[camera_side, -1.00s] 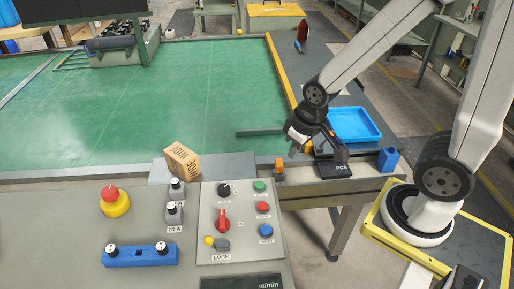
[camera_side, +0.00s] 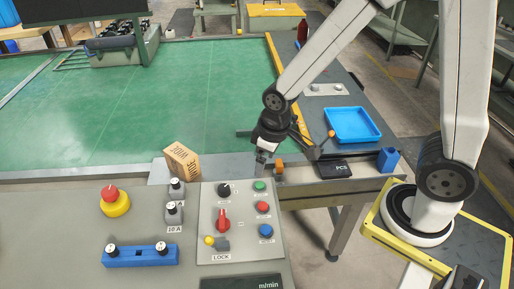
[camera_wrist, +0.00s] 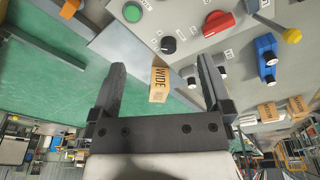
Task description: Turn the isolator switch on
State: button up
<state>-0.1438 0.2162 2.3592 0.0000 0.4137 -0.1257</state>
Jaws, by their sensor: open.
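The red rotary switch (camera_side: 222,219), which looks like the isolator, sits on the light panel with its handle roughly upright in the side view. It also shows at the top of the wrist view (camera_wrist: 219,22). A small grey lever with a yellow ball (camera_side: 209,240) is just below it, by the LOCK label. My gripper (camera_side: 262,168) is above the table's near edge, up and right of the switch, apart from it. In the wrist view its two fingers (camera_wrist: 162,65) are spread with nothing gripped.
A black knob (camera_side: 224,190) is above the switch, with green, red and blue buttons (camera_side: 263,207) to its right. A cardboard WIDE block (camera_side: 182,161) stands behind the console. A red mushroom button (camera_side: 112,196) is at left. A blue tray (camera_side: 352,124) lies on the table.

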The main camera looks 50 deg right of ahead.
aim_at(222, 219)
jog(key=w+a+f+n, duration=0.1)
jog(key=a+f+n, duration=0.1)
jog(key=a, duration=0.2)
jog(key=w+a+f+n+g, duration=0.1)
jog(key=w+a+f+n, duration=0.1)
jog(key=a+f, duration=0.1)
jog(key=w+a+f+n, duration=0.1)
jog(key=a+f+n, duration=0.1)
jog(key=a, duration=0.3)
jog(key=shift+w+f+g, duration=0.15)
jog(key=shift+w+g, duration=0.15)
jog(key=shift+g, duration=0.1)
jog(key=shift+f, duration=0.1)
jog(key=shift+f, duration=3.75)
jog(key=shift+c, duration=0.2)
jog(key=c, duration=0.9)
